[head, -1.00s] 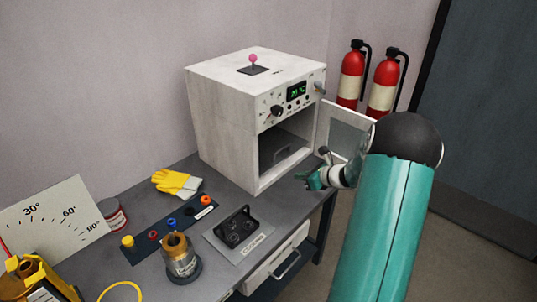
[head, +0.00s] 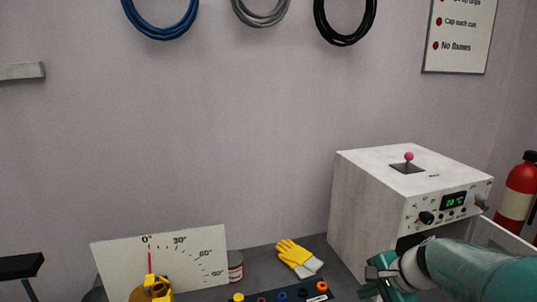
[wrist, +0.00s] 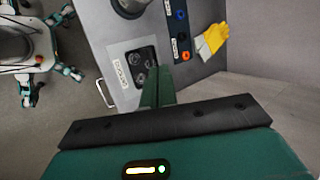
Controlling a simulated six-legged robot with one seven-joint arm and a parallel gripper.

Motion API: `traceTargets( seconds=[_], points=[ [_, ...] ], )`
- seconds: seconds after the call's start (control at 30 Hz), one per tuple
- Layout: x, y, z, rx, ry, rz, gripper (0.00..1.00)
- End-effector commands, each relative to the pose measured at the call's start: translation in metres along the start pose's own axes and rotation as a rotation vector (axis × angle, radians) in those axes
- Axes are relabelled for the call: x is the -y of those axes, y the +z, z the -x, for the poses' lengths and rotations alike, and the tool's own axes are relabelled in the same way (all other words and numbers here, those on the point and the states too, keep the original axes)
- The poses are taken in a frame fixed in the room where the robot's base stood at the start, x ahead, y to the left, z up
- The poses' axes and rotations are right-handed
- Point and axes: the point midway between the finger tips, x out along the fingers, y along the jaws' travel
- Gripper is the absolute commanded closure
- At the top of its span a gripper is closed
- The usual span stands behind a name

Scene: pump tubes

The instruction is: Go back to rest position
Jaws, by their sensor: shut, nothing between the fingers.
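My gripper (head: 384,275) shows at the lower right of the head view, in front of the white oven-like box (head: 373,205). In the wrist view my gripper (wrist: 158,85) points over the grey bench (wrist: 95,40), with its green fingers together and nothing between them. The fingers overlap the edge of a black socket plate (wrist: 142,68) in that picture. Whether they touch anything cannot be told, but they look clear of the bench.
The box has a pink-knobbed lever (head: 408,157) on top and its door (head: 500,238) stands open at the right. Yellow gloves (head: 298,258), a red-labelled can (head: 235,268) and an angle board (head: 205,262) are on the bench. A fire extinguisher (head: 517,195) hangs at right.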

Motion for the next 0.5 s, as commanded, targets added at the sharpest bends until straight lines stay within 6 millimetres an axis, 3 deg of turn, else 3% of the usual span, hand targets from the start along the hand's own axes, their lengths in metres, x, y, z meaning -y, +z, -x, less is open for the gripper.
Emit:
traceTargets(
  seconds=[0.03, 0.2, 0.5],
  points=[
    [-0.002, 0.021, 0.009, -0.016, 0.025, 0.112, 1.00],
    [-0.023, 0.073, 0.033, -0.071, 0.120, 0.472, 1.00],
    [-0.069, 0.128, 0.076, -0.190, 0.259, 1.060, 1.00]
  ],
)
